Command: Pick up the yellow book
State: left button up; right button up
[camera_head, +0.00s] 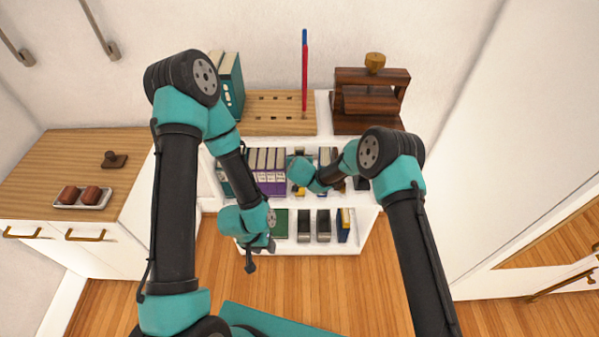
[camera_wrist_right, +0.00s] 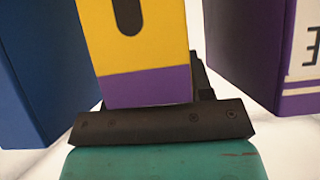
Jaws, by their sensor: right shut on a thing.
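The yellow book (camera_wrist_right: 135,40), with a purple band at its lower end and a dark rounded mark, stands between a blue book and a purple book in the right wrist view. My right gripper (camera_wrist_right: 150,122) is shut on it. The fingertips are mostly hidden by the book. In the head view a yellow patch (camera_head: 299,171), seemingly this book, shows at the upper shelf by my right gripper (camera_head: 308,180). My left gripper (camera_head: 250,262) hangs in front of the lower shelf, apart from the books; its fingers are too small to read.
A blue book (camera_wrist_right: 35,75) and a purple book (camera_wrist_right: 250,50) flank the yellow one closely. The white shelf unit (camera_head: 290,247) holds several more books and binders. A wooden rack (camera_head: 265,98) with a red-blue rod (camera_head: 304,75) stands on top. A wooden press (camera_head: 370,95) stands to the right.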

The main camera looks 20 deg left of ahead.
grip_shut()
jog(key=shift+r, duration=0.1)
dwell(0.3)
jog(key=shift+r, duration=1.7)
jog(key=s+d, duration=0.2)
jog(key=s, duration=0.5)
jog(key=s+d+r, duration=0.1)
jog(key=s+d, duration=0.1)
jog(key=s, duration=0.6)
jog(key=shift+s+d+r, duration=0.2)
jog(key=shift+r, duration=0.05)
